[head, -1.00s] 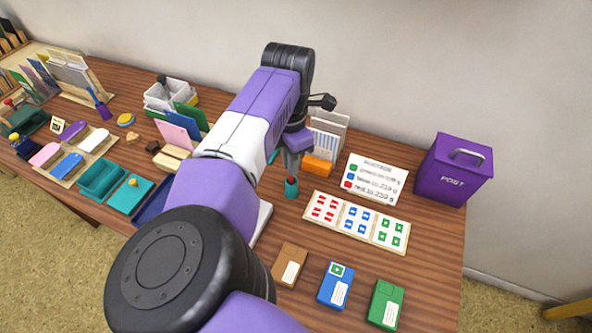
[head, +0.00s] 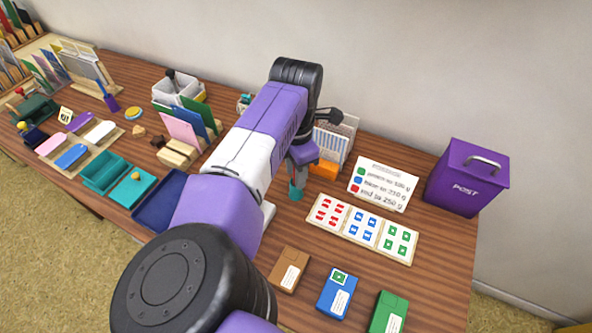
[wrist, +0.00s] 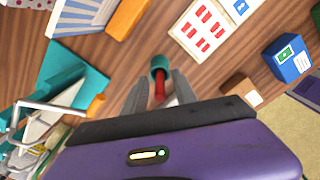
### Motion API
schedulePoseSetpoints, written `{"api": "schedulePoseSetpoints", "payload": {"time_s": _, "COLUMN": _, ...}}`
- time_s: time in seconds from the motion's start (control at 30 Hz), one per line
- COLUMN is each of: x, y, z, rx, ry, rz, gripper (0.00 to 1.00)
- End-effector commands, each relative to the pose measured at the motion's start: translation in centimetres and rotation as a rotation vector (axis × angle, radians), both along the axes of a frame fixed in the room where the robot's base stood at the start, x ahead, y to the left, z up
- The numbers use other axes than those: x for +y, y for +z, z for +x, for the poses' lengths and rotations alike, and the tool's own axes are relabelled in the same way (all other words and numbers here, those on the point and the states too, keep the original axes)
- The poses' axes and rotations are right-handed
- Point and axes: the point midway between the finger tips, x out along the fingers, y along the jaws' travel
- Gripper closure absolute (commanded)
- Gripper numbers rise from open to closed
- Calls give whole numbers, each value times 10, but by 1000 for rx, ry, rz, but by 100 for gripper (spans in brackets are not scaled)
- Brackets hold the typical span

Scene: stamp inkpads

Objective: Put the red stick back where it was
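The red stick (wrist: 160,88) shows in the wrist view between my two fingers, with one end at the small teal cup (wrist: 159,63). How deep it sits in the cup is not clear. The teal cup (head: 296,193) stands on the table in the head view, left of the stamp sheets. My gripper (head: 297,185) is right over it and hides the stick there. In the wrist view my gripper (wrist: 158,84) looks open, with visible gaps between the fingers and the stick.
An orange block (head: 324,169) and a card rack (head: 336,138) stand just behind the cup. Stamp sheets (head: 362,228) lie to the right, a price card (head: 382,184) behind them. A brown parcel (head: 289,270) lies in front. The purple post box (head: 467,178) is at far right.

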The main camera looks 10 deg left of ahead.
Motion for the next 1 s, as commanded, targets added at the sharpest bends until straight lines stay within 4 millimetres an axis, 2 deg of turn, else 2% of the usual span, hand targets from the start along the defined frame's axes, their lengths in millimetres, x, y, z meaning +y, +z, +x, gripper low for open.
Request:
{"api": "schedulePoseSetpoints", "payload": {"time_s": 0.13, "x": 0, "y": 6, "z": 0, "rx": -2, "ry": 0, "rz": 1, "gripper": 67}}
{"api": "schedulePoseSetpoints", "payload": {"time_s": 0.27, "x": 1, "y": 24, "z": 1, "rx": -2, "ry": 0, "rz": 3, "gripper": 67}}
{"api": "schedulePoseSetpoints", "payload": {"time_s": 0.5, "x": 1, "y": 74, "z": 1, "rx": -4, "ry": 0, "rz": 3, "gripper": 67}}
{"api": "schedulePoseSetpoints", "payload": {"time_s": 0.7, "x": 1, "y": 107, "z": 1, "rx": -2, "ry": 0, "rz": 2, "gripper": 67}}
{"api": "schedulePoseSetpoints", "payload": {"time_s": 0.83, "x": 0, "y": 118, "z": 1, "rx": -1, "ry": 0, "rz": 1, "gripper": 67}}
{"api": "schedulePoseSetpoints", "payload": {"time_s": 1.0, "x": 0, "y": 123, "z": 0, "rx": 0, "ry": 0, "rz": 0, "gripper": 67}}
